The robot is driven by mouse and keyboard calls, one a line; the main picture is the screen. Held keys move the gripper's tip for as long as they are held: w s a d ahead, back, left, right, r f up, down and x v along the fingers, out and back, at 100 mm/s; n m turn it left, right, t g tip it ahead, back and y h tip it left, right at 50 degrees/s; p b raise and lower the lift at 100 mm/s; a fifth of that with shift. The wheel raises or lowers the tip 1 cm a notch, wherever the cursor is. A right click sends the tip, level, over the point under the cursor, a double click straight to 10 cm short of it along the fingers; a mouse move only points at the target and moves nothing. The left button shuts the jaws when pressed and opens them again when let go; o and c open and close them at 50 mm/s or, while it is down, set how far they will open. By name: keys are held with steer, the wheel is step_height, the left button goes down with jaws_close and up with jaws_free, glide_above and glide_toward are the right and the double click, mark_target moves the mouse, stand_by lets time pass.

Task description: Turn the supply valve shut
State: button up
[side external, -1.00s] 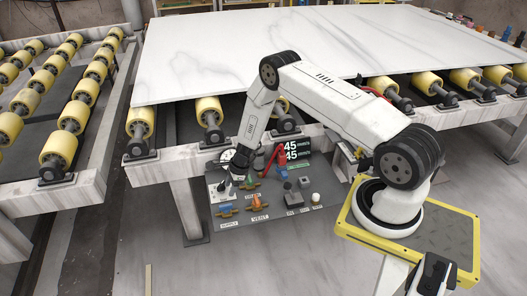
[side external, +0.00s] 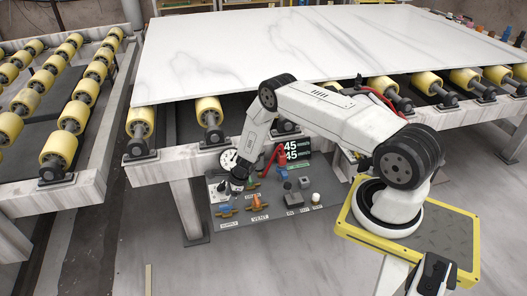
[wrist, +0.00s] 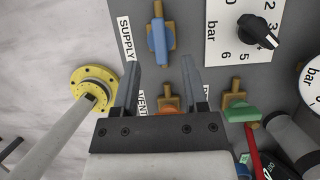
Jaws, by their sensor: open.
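The supply valve (wrist: 159,40) has a blue handle on a brass body, beside the SUPPLY label (wrist: 126,38) in the wrist view. Its handle lies roughly in line with the brass body. It also shows at the panel's front left in the side view (side external: 225,207). In the side view my gripper (side external: 237,187) hangs over the panel, behind the blue handle.
The vent valve (side external: 256,202), with an orange handle, is right of the supply valve. A green-handled valve (wrist: 241,113), a black dial knob (wrist: 258,30) and a round gauge (side external: 228,158) are close by.

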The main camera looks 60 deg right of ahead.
mark_target(226, 205)
steer(key=shift+x, duration=2.3)
jaws_close()
